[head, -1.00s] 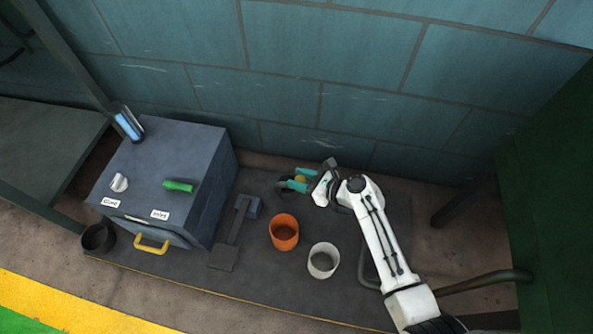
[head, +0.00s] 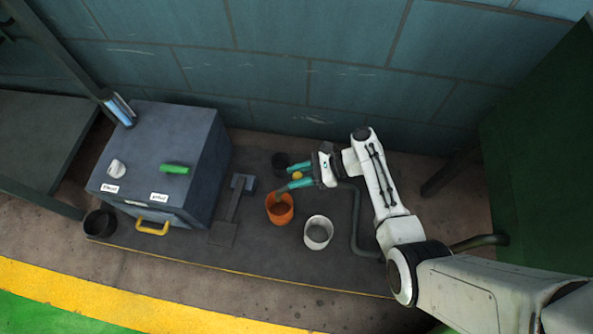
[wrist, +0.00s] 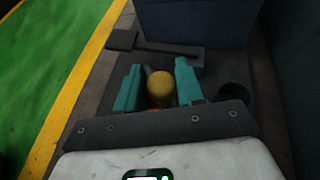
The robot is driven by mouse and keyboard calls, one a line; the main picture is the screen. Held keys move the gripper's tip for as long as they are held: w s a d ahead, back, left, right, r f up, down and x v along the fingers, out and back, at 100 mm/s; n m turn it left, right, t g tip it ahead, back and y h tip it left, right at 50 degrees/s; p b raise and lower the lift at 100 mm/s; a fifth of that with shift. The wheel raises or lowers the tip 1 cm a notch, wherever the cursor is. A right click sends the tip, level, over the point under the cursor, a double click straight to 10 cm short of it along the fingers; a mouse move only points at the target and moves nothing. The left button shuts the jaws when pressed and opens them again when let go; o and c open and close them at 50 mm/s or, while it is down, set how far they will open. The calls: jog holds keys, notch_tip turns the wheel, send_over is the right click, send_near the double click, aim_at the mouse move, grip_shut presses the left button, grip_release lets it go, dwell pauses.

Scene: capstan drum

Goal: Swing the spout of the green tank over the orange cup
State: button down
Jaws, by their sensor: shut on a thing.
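The dark green tank (head: 540,150) stands at the right edge of the head view. A grey pipe (head: 357,225) bends along the floor mat beside my arm; its far end is hidden by my gripper. My gripper (head: 287,179) has teal fingers shut on a yellow ball knob (wrist: 160,88), which also shows in the head view (head: 297,175). What the knob is fixed to is hidden. The orange cup (head: 281,213) stands upright just below the fingertips, overlapped by one of them; only a sliver of orange shows under the knob in the wrist view.
A white cup (head: 318,233) stands right of the orange one. A dark cup (head: 280,161) stands behind the fingers. A grey box (head: 160,140) with a green handle (head: 174,169) and yellow handle (head: 152,229) is at left. A flat dark pedal-like piece (head: 222,232) lies between.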

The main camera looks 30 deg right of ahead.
dwell(0.4)
jog(key=c, duration=0.8)
grip_release()
jog(key=shift+d, duration=0.1)
jog(key=shift+p+v, duration=1.8)
jog(key=shift+v, duration=3.55)
